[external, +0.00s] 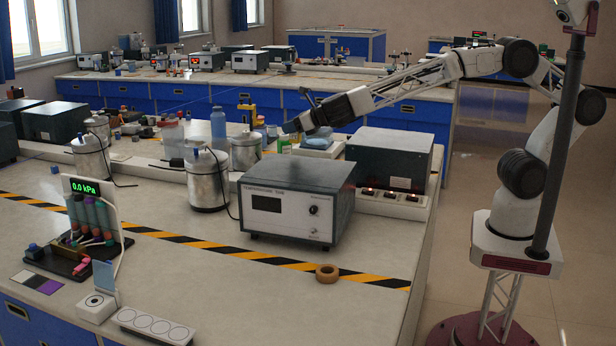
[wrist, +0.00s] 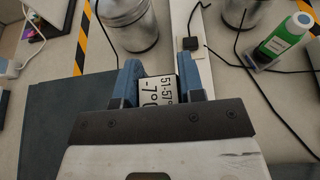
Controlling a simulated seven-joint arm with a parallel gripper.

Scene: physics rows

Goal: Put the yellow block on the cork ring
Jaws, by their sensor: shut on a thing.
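The cork ring (external: 327,273) lies flat on the front bench, by the striped tape in front of the grey instrument. My gripper (external: 296,122) is raised above the bench, behind that instrument and well away from the ring. In the wrist view, my blue fingers (wrist: 160,83) are shut on a pale block with black printed figures (wrist: 158,91); its visible face looks white or grey, not clearly yellow. The held block is too small to make out in the external view. I cannot pick out a separate yellow block with certainty. The ring is not seen in the wrist view.
The grey instrument (external: 292,202) stands between my gripper and the ring. Metal canisters (external: 207,180), a blue bottle (external: 218,128) and a dark box (external: 388,157) stand nearby. The bench around the ring is clear.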

